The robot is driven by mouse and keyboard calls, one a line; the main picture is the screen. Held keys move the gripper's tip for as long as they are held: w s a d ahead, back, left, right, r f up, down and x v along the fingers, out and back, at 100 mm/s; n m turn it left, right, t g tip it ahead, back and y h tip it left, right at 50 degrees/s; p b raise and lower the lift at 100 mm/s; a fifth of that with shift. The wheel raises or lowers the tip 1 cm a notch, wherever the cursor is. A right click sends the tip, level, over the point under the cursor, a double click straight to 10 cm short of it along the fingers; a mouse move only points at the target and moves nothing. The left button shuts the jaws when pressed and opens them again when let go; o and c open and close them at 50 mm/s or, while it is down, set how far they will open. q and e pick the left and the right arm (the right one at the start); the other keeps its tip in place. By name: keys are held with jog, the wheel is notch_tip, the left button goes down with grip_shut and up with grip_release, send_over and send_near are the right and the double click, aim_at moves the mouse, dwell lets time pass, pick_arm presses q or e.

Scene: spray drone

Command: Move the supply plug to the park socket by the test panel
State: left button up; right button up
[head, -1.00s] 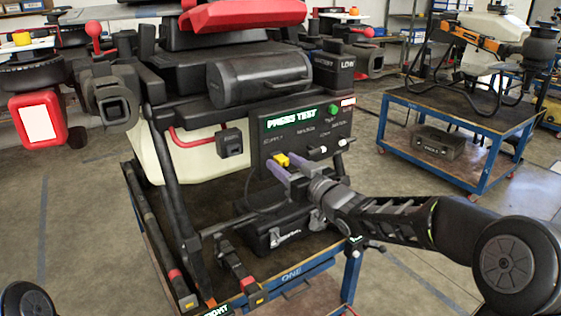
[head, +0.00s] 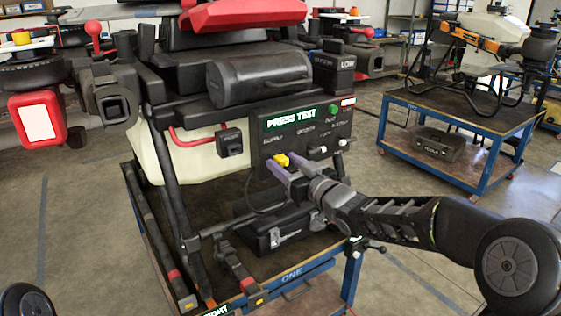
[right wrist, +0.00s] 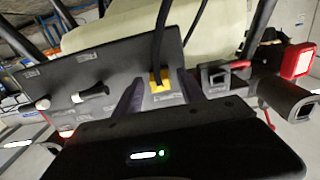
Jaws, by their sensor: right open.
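The yellow supply plug (head: 281,160) sits at the supply position of the black test panel (head: 305,138), whose display reads PRESS TEST. A dark cable runs from it, clear in the right wrist view (right wrist: 160,82). My right gripper (head: 284,167) is open, with its purple fingers on either side of the plug. Contact cannot be told. A black socket block (head: 231,141), which looks like the park socket, is on the pale tank just left of the panel. It shows right of the plug in the right wrist view (right wrist: 224,76). My left gripper is out of view.
The drone's black legs and red hose (head: 190,139) are left of the panel. A black case (head: 278,230) lies below on the blue cart (head: 292,275). Levers (head: 318,152) project from the panel's right side. A second cart (head: 455,110) stands back right, with open floor between.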

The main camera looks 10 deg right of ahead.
dwell(0.4)
grip_shut()
dwell(1.1)
jog(key=shift+s+d, duration=0.1)
jog(key=shift+b+v, duration=0.35)
jog(key=shift+v, duration=2.55)
